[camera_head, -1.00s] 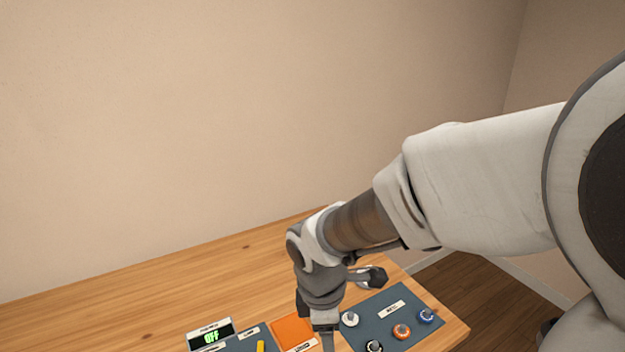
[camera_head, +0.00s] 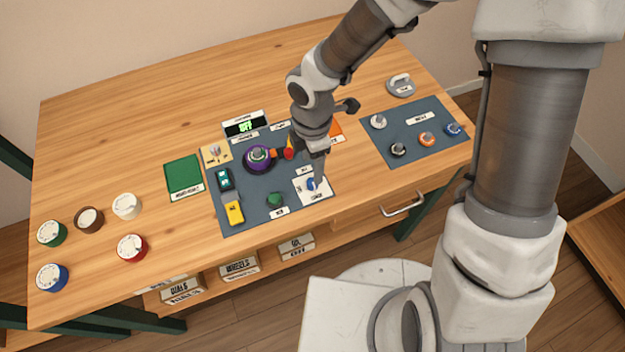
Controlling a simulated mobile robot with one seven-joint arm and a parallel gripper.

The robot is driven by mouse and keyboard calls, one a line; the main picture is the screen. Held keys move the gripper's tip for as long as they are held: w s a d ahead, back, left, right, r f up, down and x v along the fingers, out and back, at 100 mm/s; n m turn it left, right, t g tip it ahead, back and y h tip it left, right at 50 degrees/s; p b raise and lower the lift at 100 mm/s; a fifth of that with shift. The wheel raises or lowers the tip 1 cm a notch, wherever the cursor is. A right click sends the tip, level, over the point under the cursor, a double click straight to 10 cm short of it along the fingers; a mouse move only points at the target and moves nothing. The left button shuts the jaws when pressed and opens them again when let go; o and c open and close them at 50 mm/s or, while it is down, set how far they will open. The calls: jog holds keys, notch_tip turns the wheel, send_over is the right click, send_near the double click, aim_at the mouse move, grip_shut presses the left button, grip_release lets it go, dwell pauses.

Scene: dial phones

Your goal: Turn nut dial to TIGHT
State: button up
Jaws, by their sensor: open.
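A small blue dial (camera_head: 311,184) sits on a white plate (camera_head: 323,191) at the front right of the dark mat (camera_head: 245,213). Small labels surround it, too small to read surely, so I cannot tell which one it points to or whether it is the nut dial. A green nut-like piece (camera_head: 274,199) stands on the mat to its left. My gripper (camera_head: 319,172) is open, pointing down just above and behind the blue dial. The fingertips are small, and I cannot tell whether they touch it.
A purple round piece (camera_head: 257,157), a green toy car (camera_head: 224,179) and a yellow one (camera_head: 234,212) share the mat. A display (camera_head: 244,125) stands behind. A second mat (camera_head: 405,140) with several knobs lies right. Several colored lidded jars stand left. A drawer handle (camera_head: 402,205) juts from the front.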

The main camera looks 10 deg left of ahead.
aim_at(312, 181)
notch_tip(312, 181, down, 7)
jog(key=shift+f+b, duration=0.1)
jog(key=shift+b, duration=0.75)
grip_shut()
